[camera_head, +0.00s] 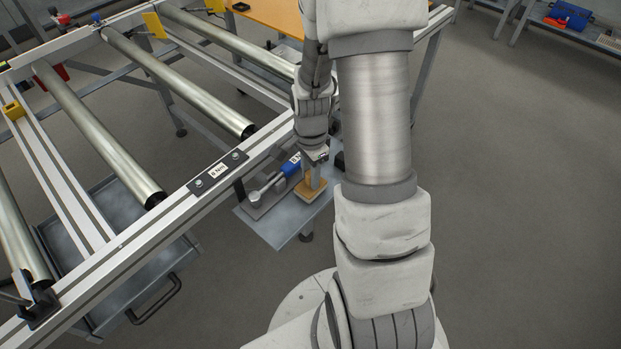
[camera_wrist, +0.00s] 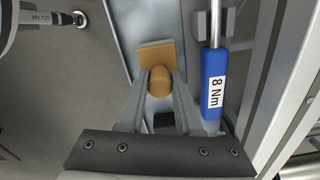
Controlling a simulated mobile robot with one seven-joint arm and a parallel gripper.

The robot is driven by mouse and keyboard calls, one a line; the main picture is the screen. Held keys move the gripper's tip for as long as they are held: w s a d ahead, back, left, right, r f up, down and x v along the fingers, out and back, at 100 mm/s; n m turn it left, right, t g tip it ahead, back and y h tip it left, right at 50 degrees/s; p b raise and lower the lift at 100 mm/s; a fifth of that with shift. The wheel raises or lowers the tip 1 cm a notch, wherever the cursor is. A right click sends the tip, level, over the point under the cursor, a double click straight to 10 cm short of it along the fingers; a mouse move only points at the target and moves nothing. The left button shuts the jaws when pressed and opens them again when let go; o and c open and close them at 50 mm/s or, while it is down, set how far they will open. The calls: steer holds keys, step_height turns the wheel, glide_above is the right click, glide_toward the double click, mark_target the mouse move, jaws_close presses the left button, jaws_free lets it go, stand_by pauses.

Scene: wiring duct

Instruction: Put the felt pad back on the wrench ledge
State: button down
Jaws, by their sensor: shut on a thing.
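The felt pad (camera_head: 311,192) is a tan square with a rounded knob; it also shows in the wrist view (camera_wrist: 155,53). My gripper (camera_head: 314,172) points down over it, and its two fingers (camera_wrist: 160,88) are shut on the knob. The pad is over the right part of the grey wrench ledge (camera_head: 285,232); I cannot tell whether it touches the surface. A torque wrench with a blue handle (camera_wrist: 214,80) marked 8 Nm lies on the ledge beside the pad. A dark square patch (camera_wrist: 164,121) shows on the ledge between my fingers.
A roller conveyor frame (camera_head: 170,219) with an 8 Nm label runs along the ledge's left side. A grey drawer (camera_head: 150,290) with a black handle hangs below it. An orange-topped table (camera_head: 270,12) stands behind. The floor (camera_head: 510,200) to the right is clear.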

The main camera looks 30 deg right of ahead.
steer(key=shift+f, duration=0.35)
steer(key=shift+f, duration=0.1)
steer(key=shift+f, duration=0.15)
steer(key=c, duration=0.6)
jaws_free()
